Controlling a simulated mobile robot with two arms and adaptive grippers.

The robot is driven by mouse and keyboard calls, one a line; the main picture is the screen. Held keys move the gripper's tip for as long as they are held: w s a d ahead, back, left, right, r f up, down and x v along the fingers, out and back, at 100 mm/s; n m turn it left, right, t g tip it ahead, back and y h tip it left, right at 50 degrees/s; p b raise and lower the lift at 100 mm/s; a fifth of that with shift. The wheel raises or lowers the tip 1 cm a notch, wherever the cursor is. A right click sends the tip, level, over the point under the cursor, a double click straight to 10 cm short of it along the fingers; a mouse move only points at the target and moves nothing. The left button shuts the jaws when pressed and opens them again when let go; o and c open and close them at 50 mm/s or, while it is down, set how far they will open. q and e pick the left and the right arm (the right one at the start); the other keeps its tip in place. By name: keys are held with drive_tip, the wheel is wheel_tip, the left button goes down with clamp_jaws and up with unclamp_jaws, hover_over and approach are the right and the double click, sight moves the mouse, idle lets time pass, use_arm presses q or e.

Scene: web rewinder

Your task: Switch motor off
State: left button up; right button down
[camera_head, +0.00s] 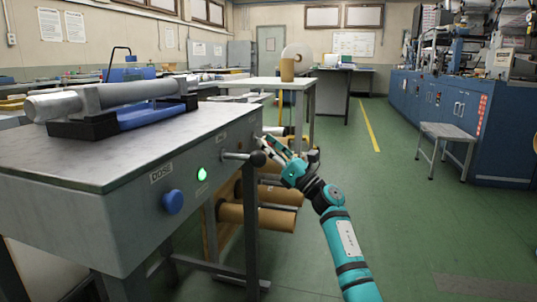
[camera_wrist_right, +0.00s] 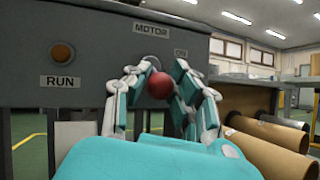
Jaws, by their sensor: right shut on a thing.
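The grey machine cabinet (camera_head: 75,185) stands at the left in the head view. A red ball knob (camera_wrist_right: 160,86) sits below these labels. My right gripper (camera_wrist_right: 159,84) is shut on the red knob, with fingers on both sides of it. My left gripper is not in view.
The cabinet's front has a blue knob (camera_head: 173,202), a green lit button (camera_head: 202,174) and a lever with a black ball (camera_head: 257,158), close to my right gripper. An orange button (camera_wrist_right: 63,53) sits above "RUN". Brown rolls (camera_head: 258,216) lie below.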

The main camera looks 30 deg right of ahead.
drive_tip(key=shift+d, duration=0.15)
drive_tip(key=c, duration=1.1)
unclamp_jaws()
drive_tip(key=shift+o, duration=0.2)
drive_tip(key=shift+f, duration=0.1)
drive_tip(key=shift+s+f, duration=0.1)
drive_tip(key=shift+s, duration=0.05)
drive_tip(key=v, duration=1.1)
drive_tip(key=shift+s+f, duration=0.2)
drive_tip(key=shift+s, duration=0.1)
drive_tip(key=shift+d, duration=0.15)
